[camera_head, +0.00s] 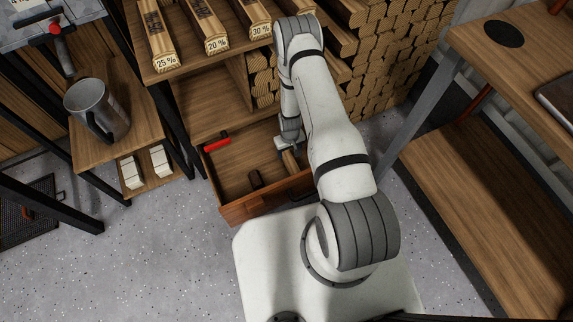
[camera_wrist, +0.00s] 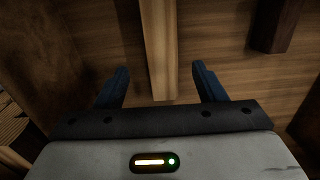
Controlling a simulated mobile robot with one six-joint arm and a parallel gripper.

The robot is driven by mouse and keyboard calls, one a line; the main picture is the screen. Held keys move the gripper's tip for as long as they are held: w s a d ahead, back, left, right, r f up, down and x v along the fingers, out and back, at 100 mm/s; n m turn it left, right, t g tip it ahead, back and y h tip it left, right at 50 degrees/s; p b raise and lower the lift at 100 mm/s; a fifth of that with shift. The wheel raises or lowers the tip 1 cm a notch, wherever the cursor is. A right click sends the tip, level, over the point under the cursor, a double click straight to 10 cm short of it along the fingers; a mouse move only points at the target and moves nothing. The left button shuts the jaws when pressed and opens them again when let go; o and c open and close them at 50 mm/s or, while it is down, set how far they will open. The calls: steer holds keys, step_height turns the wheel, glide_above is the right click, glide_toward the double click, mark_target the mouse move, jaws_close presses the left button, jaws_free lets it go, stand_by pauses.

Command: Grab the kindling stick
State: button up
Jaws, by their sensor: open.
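The kindling stick (camera_wrist: 159,50) is a pale, narrow length of wood. In the wrist view it runs down from the top edge, and its near end lies between my gripper's two blue fingers. My gripper (camera_wrist: 161,88) is open, with a visible gap on each side of the stick. In the head view my gripper (camera_head: 289,146) is low inside an open wooden drawer (camera_head: 262,209), and part of the stick (camera_head: 290,160) shows beside it. My arm hides part of the drawer's right side.
A red-handled tool (camera_head: 217,144) lies at the drawer's left. Stacked firewood (camera_head: 385,60) stands behind. A wooden bench (camera_head: 480,210) stands right.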

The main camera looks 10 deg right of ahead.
mark_target(289, 159)
steer(key=f+b, duration=0.1)
steer(key=f, duration=0.1)
steer(key=f+b, duration=0.1)
steer(key=f, duration=0.3)
steer(key=shift+s+a+f+b, duration=0.15)
steer(key=shift+s+f+b, duration=0.1)
steer(key=shift+f+b, duration=0.15)
steer(key=shift+r, duration=0.1)
steer(key=shift+c, duration=0.5)
steer(key=c, duration=1)
